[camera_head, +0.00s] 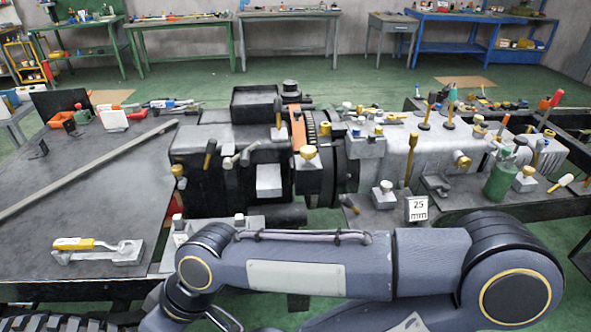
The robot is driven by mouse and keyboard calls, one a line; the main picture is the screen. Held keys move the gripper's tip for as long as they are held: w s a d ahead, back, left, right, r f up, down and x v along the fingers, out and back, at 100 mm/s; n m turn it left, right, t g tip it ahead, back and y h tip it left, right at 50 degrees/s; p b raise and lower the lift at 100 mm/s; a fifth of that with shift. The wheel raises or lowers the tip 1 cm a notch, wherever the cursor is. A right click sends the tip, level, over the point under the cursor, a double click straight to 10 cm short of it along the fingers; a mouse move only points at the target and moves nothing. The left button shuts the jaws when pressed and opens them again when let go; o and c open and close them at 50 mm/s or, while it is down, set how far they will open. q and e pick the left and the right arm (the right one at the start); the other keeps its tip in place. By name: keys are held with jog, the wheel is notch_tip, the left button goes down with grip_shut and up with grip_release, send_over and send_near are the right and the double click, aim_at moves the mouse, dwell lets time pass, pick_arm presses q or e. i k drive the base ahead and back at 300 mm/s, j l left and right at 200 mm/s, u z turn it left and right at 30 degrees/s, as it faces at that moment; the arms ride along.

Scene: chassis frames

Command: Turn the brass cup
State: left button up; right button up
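Several small brass-coloured fittings sit on the grey machine in the camera_head view, and I cannot tell for certain which is the brass cup. One short brass cylinder (462,159) sticks out of the side of the light grey housing (432,150) at the right. Another brass-topped piece (308,152) sits on a pale block near the middle, beside an orange part. No gripper of mine shows. One of my arms crosses the lower front, its far end running out of the picture at the bottom left.
Workbenches line the back wall.

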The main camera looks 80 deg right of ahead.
aim_at(177, 170)
jog(key=z, duration=2.2)
jog(key=i+u, duration=0.1)
jog(key=u, duration=0.35)
jog(key=i+u, duration=0.1)
jog(key=u, duration=0.4)
jog(key=l+u, duration=0.1)
jog(key=u, duration=0.35)
jog(key=i+l+u, duration=0.1)
jog(key=u, duration=0.4)
jog(key=i+l, duration=0.1)
jog(key=l, duration=0.15)
jog(key=i+l, duration=0.1)
jog(key=l, duration=0.15)
